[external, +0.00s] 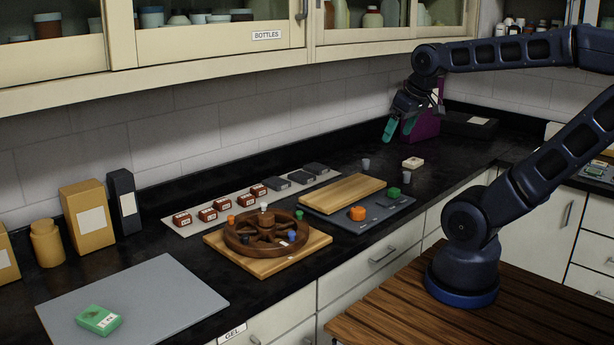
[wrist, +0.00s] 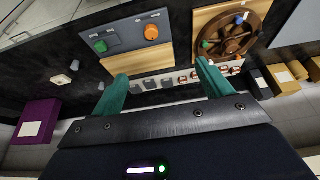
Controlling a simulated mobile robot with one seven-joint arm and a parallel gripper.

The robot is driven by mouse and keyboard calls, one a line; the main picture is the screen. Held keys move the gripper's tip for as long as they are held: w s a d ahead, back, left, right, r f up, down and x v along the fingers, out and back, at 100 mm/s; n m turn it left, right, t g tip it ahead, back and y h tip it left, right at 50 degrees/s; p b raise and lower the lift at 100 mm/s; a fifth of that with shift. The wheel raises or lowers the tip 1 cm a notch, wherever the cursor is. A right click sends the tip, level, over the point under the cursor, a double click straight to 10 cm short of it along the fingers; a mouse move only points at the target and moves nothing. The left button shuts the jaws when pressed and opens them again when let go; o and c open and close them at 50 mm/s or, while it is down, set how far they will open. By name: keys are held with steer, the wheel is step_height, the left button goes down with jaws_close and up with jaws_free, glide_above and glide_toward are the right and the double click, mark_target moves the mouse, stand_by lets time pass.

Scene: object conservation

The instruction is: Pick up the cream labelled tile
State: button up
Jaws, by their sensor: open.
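The cream labelled tile (external: 413,163) lies flat on the black counter, right of the wooden board and behind the green piece. In the wrist view a small cream block (wrist: 61,80), which looks like this tile, lies left of my fingers. My gripper (external: 398,128) is open and empty, with teal fingers spread apart. It hangs above the back of the counter, higher than the tile and apart from it. In the wrist view the space between the fingertips (wrist: 162,72) holds nothing.
Two small grey cups stand near the tile, one (external: 366,164) to its left. A purple box (external: 422,124) stands behind my gripper. A grey tray (external: 362,222) carries a wooden board, an orange knob and a green piece. A wooden wheel (external: 265,232) sits further left.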

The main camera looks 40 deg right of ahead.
steer(key=w+d+f+n+g+h, duration=0.2)
steer(key=w+d+n, duration=0.7)
steer(key=w+d, duration=1.35)
steer(key=n+g+h, duration=0.2)
steer(key=n, duration=0.7)
glide_toward(413, 161)
steer(key=f, duration=0.3)
steer(key=shift+w+d+f+h, duration=0.25)
steer(key=shift+w+d+h, duration=0.05)
steer(key=shift+d+x, duration=0.15)
steer(key=shift+x, duration=1.15)
steer(key=shift+d+x, duration=0.2)
steer(key=shift+x, duration=1.15)
steer(key=shift+s+a+r, duration=0.1)
steer(key=shift+s+r, duration=0.05)
steer(key=shift+f, duration=0.2)
